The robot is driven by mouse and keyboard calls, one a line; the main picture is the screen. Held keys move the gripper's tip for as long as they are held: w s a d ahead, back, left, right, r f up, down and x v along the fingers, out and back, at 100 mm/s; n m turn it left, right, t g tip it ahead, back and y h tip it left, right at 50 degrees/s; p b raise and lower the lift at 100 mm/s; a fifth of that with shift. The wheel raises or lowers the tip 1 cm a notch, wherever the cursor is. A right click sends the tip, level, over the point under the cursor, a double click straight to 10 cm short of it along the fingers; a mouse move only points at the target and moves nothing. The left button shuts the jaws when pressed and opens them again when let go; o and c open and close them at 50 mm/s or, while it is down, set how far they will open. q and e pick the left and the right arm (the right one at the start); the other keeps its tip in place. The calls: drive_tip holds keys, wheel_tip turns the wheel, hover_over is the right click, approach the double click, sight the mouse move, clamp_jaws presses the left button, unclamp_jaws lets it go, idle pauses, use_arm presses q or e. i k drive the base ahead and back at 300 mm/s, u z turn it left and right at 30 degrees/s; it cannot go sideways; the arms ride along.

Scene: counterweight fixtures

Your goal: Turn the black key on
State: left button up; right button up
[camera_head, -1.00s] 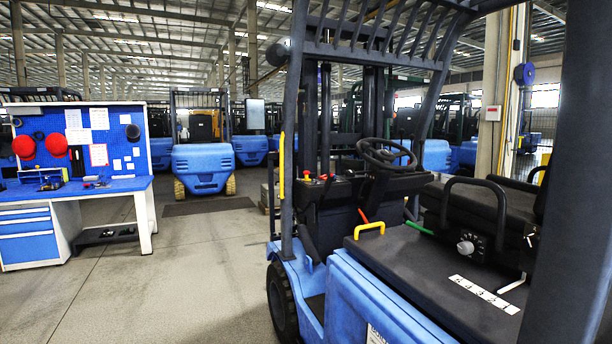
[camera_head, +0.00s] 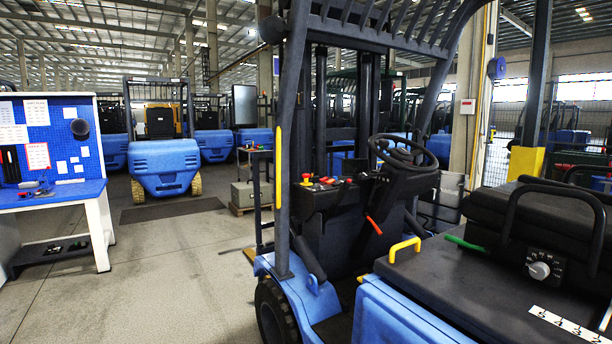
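A blue and black forklift (camera_head: 405,330) fills the right half of the head view. A control panel with a pale round knob (camera_head: 540,270) sits on the side of the black seat (camera_head: 490,215). Neither of my grippers shows in the view.
A blue workbench (camera_head: 58,190) with a pegboard stands at the left. Other blue forklifts (camera_head: 163,165) are parked behind. The concrete floor (camera_head: 180,270) between bench and forklift is clear. The forklift's dark front post (camera_head: 291,130) and yellow handle (camera_head: 404,248) stand near the cab opening.

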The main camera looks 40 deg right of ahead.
sight(316, 178)
drive_tip(key=z, duration=0.35)
drive_tip(key=i, duration=0.85)
drive_tip(key=z, duration=0.7)
